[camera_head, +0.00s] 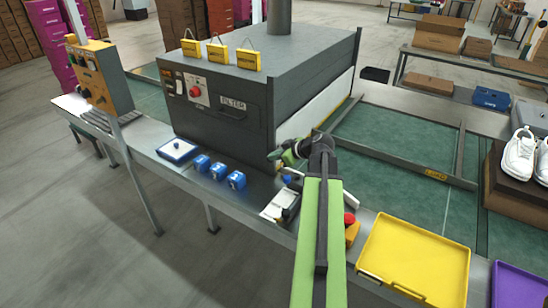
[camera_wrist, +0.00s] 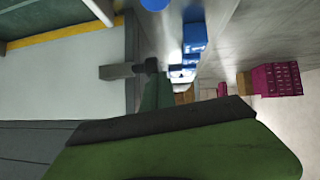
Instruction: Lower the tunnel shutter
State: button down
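The tunnel (camera_head: 222,105) is a dark grey box astride the green conveyor. A white panel, which looks like its shutter (camera_head: 325,104), covers most of its right end. In the wrist view the white panel (camera_wrist: 60,85) fills the left side, with a grey bar (camera_wrist: 117,71) sticking out over its right edge. My gripper (camera_head: 287,157) is at the near lower corner of the panel, close beside it. Whether it touches the bar is unclear. The fingertips are small and partly hidden, and green and dark parts of my arm fill the bottom of the wrist view.
Blue blocks (camera_head: 218,171) and a white-and-blue tray (camera_head: 178,150) lie on the near ledge. A yellow tray (camera_head: 415,258) and a red button (camera_head: 349,218) are right of my arm. A control box (camera_head: 101,77) stands left. White shoes (camera_head: 519,155) sit far right.

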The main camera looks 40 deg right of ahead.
jog(key=s+r+p, duration=0.9)
jog(key=p, duration=0.1)
jog(key=shift+d+r, duration=0.35)
jog(key=shift+r, duration=0.05)
